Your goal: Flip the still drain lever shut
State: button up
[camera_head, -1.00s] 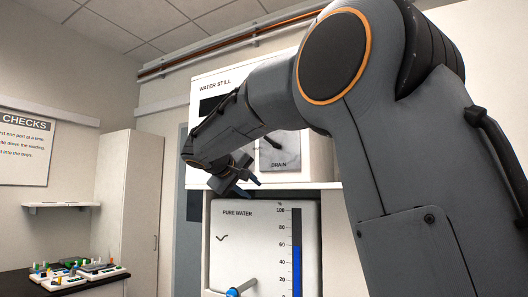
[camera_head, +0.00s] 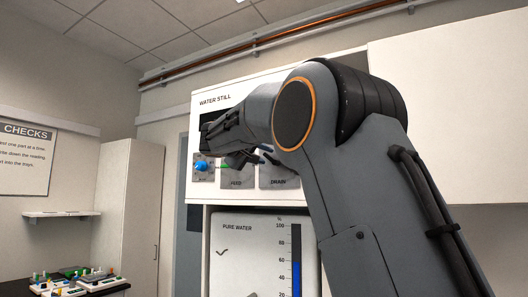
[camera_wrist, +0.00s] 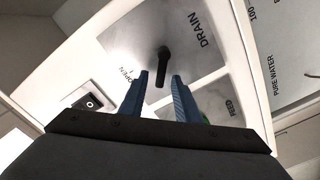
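The drain lever (camera_wrist: 162,66) is a black handle on the metal plate marked DRAIN (camera_wrist: 185,14). In the wrist view it points away from the DRAIN lettering, toward my gripper, and the word OPEN stands beside it. My gripper (camera_wrist: 160,82) is open, with its two blue fingers on either side of the lever's free end in that view. I cannot tell whether they touch it. In the head view the DRAIN plate (camera_head: 280,180) is on the front of the water still (camera_head: 250,92); my arm covers its upper part and I cannot make out the lever clearly.
Left of the DRAIN plate is the FEED plate (camera_head: 237,180), with a green handle partly showing, then a blue knob (camera_head: 202,167). A black rocker switch (camera_wrist: 90,102) shows in the wrist view. Below is the pure water panel (camera_head: 245,250) with a blue level gauge (camera_head: 297,280).

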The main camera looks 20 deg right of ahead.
jog(key=shift+w+d, duration=0.1)
jog(key=shift+w, duration=0.05)
jog(key=shift+c, duration=0.2)
grip_shut()
jog(key=shift+f, duration=0.1)
jog(key=shift+w+a+f+n+b, duration=0.1)
jog(key=shift+f+n+b, duration=0.3)
jog(key=shift+n+b, duration=0.65)
jog(key=shift+w+a+f+n+b, duration=0.1)
jog(key=shift+f+n+b, duration=0.45)
jog(key=shift+n, duration=1)
jog(key=shift+w+a+f+n+b, duration=0.1)
jog(key=shift+f+n+b, duration=0.2)
jog(key=shift+n+b, duration=0.8)
jog(key=shift+n, duration=0.4)
jog(key=shift+o, duration=0.2)
grip_release()
